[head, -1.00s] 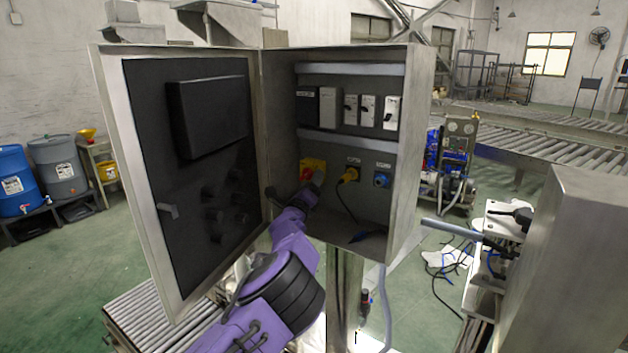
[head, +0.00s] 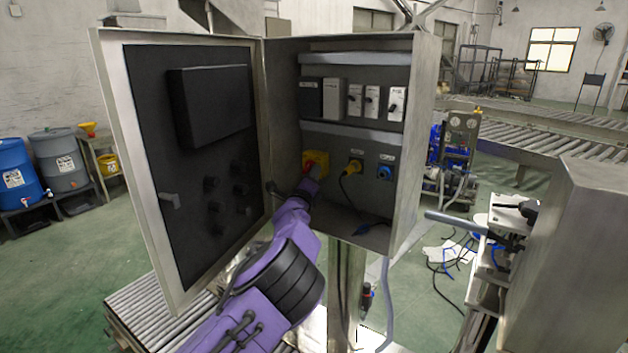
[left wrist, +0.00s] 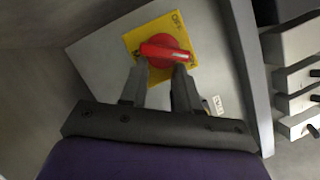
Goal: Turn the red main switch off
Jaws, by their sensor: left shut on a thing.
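The red main switch (left wrist: 165,49) is a round red knob with a raised handle bar on a yellow plate (left wrist: 183,22). In the left wrist view the bar lies nearly level, slightly tilted. In the head view the switch (head: 313,164) sits at the lower left of the open cabinet's inner panel, partly hidden by my gripper. My right gripper is not in view.
The grey cabinet door (head: 115,150) stands open at left. A row of breakers (head: 371,102) is above. The cabinet's right wall (head: 418,140) bounds the space.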

